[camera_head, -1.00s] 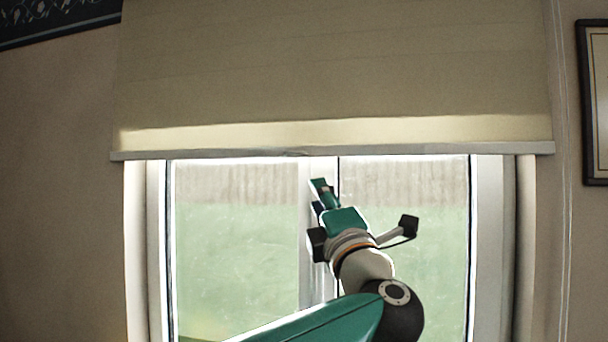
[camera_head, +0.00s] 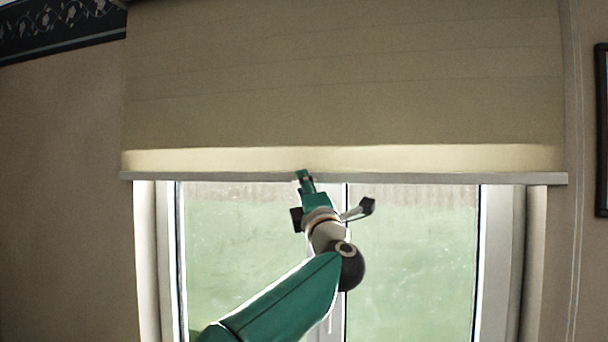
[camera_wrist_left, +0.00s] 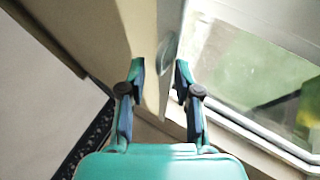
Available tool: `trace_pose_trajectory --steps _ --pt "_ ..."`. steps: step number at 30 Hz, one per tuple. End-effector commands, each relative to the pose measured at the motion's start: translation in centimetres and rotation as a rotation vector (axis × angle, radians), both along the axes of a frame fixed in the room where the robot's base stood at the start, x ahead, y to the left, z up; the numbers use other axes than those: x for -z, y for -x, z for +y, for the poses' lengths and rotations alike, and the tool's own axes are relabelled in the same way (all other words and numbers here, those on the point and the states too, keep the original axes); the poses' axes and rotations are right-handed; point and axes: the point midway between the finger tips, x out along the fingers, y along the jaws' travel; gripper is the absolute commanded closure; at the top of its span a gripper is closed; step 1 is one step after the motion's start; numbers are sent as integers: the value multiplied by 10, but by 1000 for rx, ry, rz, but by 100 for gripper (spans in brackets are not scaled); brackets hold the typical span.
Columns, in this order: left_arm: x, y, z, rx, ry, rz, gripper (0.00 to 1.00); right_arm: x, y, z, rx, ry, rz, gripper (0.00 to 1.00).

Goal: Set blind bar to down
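The blind bar (camera_head: 450,179) is a pale horizontal strip along the lower edge of the beige blind (camera_head: 350,80), above the window glass. My left gripper (camera_head: 304,176) reaches up to the middle of the bar, its tip overlapping the bar in the head view. In the left wrist view the two fingers of the left gripper (camera_wrist_left: 161,72) are spread apart. A pale strip, seemingly the blind bar (camera_wrist_left: 167,50), lies between them, with a gap visible at the fingers. Contact cannot be told for certain. My right gripper is in neither view.
The window (camera_head: 410,260) fills the space below the bar, with a white frame and centre post. A dark picture frame (camera_head: 601,130) hangs at the right edge. A patterned wall border (camera_head: 60,25) shows at the upper left.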

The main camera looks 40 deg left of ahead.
Motion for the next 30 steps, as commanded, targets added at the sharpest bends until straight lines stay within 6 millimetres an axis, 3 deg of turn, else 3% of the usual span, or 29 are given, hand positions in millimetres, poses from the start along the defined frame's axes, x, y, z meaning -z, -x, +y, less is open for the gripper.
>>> trace_pose_trajectory --steps 11,18,30 --pt "-2 -4 4 2 0 1 67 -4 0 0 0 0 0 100" --pt "-2 -4 4 2 0 1 100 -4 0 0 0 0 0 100" --pt "-1 -5 3 3 0 1 100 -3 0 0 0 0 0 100"
